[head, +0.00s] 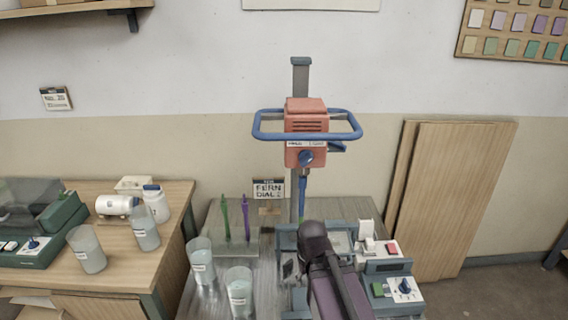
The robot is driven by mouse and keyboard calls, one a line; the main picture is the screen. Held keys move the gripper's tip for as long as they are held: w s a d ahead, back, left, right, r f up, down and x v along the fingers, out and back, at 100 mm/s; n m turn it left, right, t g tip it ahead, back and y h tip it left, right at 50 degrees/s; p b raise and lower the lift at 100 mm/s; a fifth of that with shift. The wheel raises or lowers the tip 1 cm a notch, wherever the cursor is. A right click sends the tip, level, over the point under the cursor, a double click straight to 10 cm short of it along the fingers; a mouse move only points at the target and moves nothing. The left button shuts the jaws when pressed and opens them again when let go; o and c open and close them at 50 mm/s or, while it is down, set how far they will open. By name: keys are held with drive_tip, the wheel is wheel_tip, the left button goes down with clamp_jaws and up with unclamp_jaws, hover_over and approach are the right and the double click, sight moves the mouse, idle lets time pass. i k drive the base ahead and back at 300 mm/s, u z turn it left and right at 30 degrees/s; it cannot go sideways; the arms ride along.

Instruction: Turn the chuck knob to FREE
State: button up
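The mixer head (306,118) is a red housing on a grey upright post, with a blue guard rail around it. A round blue knob (306,157) sits on its front, below a small white label strip whose words are too small to read. I take this to be the chuck knob, but its setting cannot be made out. A blue chuck or shaft (302,187) hangs beneath the head. My dark arm rises from the bottom centre, well below the knob. My gripper cannot be made out, and nothing of mine touches the knob.
A control box (405,287) with a dial and green button stands right of my arm. Clear cups (240,290) and a rack with green and purple tools (246,218) stand left. A sign (268,188) stands behind. Boards (460,190) lean on the wall.

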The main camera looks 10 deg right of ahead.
sight(306, 156)
drive_tip(key=u, duration=0.45)
drive_tip(key=k, duration=1.1)
drive_tip(key=z, duration=1.3)
drive_tip(key=i, duration=0.5)
drive_tip(key=u, duration=0.15)
